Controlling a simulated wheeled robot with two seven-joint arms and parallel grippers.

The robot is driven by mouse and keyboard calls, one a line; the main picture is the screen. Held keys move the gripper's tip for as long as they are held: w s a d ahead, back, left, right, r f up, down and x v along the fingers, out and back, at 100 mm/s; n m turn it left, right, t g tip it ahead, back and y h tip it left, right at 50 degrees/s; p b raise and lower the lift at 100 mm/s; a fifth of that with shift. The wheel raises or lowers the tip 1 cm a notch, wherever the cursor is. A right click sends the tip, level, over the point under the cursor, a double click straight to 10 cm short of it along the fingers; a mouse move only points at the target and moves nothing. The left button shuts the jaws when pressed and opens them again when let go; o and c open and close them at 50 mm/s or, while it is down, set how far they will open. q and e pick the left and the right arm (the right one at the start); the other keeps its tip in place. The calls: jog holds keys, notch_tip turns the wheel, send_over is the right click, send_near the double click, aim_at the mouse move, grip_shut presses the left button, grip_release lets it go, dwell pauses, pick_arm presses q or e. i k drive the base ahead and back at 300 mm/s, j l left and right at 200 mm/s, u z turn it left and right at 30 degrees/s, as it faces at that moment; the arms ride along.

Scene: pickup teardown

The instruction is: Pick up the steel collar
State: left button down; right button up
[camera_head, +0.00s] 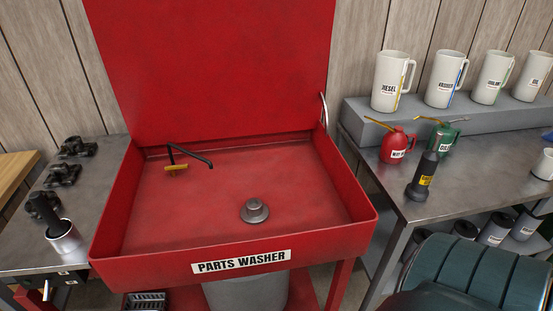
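A grey, round, flanged metal piece that looks like the steel collar (254,210) sits on the floor of the red parts washer basin (140,225), right of centre near the front wall. It has a wide base and a narrower raised top. Nothing is touching it from above. Neither of my grippers is in view.
A black spout with a yellow brush-like piece (177,169) is at the basin's back left. The left bench holds dark metal parts (62,175) and a silver cup (64,237). The right bench holds a red oil can (397,145), a green can (442,136) and a black flashlight-like bottle (422,177). A teal padded seat (470,270) stands front right.

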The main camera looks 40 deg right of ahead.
aim_at(254, 212)
jog(key=z, duration=1.15)
jog(key=k+l, duration=0.15)
jog(key=l, duration=0.25)
jog(key=k+l+u, duration=0.1)
jog(key=l, duration=0.35)
jog(key=k+l, duration=0.15)
jog(key=l, duration=0.25)
